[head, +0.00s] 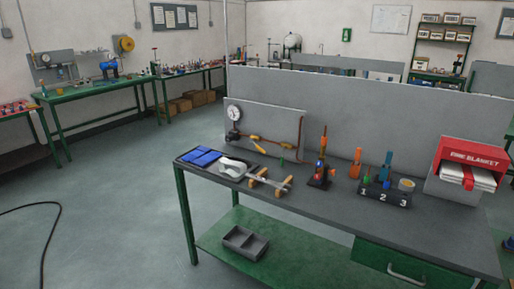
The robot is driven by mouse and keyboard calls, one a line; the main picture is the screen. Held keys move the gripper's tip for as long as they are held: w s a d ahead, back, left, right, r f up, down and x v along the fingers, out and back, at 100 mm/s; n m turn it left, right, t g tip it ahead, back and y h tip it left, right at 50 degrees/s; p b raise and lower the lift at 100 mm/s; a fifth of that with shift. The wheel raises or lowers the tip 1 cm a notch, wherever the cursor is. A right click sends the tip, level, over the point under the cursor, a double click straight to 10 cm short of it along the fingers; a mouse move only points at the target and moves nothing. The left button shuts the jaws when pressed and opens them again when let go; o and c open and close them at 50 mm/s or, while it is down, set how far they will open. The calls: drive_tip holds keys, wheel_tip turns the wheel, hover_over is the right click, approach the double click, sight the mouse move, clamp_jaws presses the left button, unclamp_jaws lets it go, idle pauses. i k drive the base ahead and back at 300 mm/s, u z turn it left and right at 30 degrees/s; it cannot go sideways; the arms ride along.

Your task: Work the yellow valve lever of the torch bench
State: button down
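The torch bench (335,205) has a dark top and green legs. A grey panel with a pressure gauge (234,113) stands at its back left. A small yellow lever (259,149) shows low on this panel, slanting down to the right, below a copper-coloured pipe. Another yellow-orange piece (254,137) lies along the pipe just above it. Which of the two is the valve lever, and its exact setting, is too small to tell. An upright torch-like tool (322,160) stands right of the panel. My gripper is not in view.
Blue pads (203,157), a pale object (236,167) and a metal rod on wooden blocks (271,182) lie in front of the panel. A numbered rack (384,194) and a fire blanket box (470,160) stand right. Floor at left is open; a black hose (58,225) lies there.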

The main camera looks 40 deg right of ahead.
sight(258, 147)
drive_tip(key=z, duration=0.05)
drive_tip(key=i, duration=1)
drive_tip(key=u, duration=0.1)
